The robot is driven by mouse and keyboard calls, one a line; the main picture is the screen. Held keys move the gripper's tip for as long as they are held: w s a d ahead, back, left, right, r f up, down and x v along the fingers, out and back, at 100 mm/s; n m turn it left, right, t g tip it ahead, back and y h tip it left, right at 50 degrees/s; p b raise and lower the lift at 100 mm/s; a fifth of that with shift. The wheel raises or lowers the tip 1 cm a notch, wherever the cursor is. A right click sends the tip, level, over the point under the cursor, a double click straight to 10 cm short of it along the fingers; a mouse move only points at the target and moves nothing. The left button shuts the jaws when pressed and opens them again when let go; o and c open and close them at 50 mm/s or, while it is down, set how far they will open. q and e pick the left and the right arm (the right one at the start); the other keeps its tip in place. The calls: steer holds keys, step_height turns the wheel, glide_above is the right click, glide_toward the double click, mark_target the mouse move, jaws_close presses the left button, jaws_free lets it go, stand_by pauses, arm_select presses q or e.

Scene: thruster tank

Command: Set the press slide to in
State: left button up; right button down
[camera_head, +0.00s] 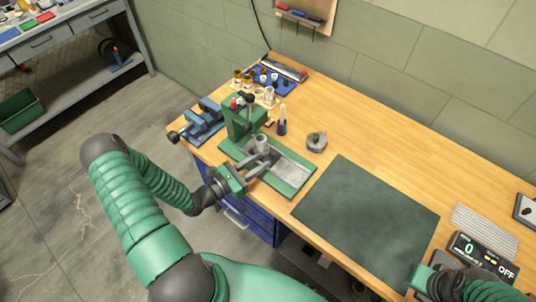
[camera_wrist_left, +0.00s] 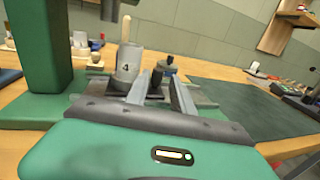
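The green press (camera_head: 240,118) stands on the bench, with a green base that carries a bare metal slide plate (camera_head: 291,168). A grey cylinder (camera_head: 262,143) sits upright on the slide; in the left wrist view it shows a "4" (camera_wrist_left: 128,62). My left gripper (camera_head: 263,162) is low over the slide, just in front of the cylinder. In the left wrist view its two fingers (camera_wrist_left: 159,92) are apart, with a dark knob (camera_wrist_left: 157,76) showing between or beyond them. Contact cannot be told. My right gripper (camera_head: 422,279) is at the bottom right, its fingers unclear.
A blue vise (camera_head: 205,120) stands left of the press. A dark green mat (camera_head: 368,215) lies clear to the right. A scale reading 0 (camera_head: 478,252) is at the far right.

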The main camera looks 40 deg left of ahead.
mark_target(267, 157)
arm_select(q)
steer(key=x, duration=0.4)
steer(key=shift+w+a+f, duration=0.15)
steer(key=shift+a+f, duration=0.05)
steer(key=shift+a, duration=0.15)
steer(key=shift+d, duration=0.1)
steer(key=shift+d+r, duration=0.1)
steer(key=shift+d, duration=0.1)
steer(key=shift+c, duration=0.9)
jaws_close()
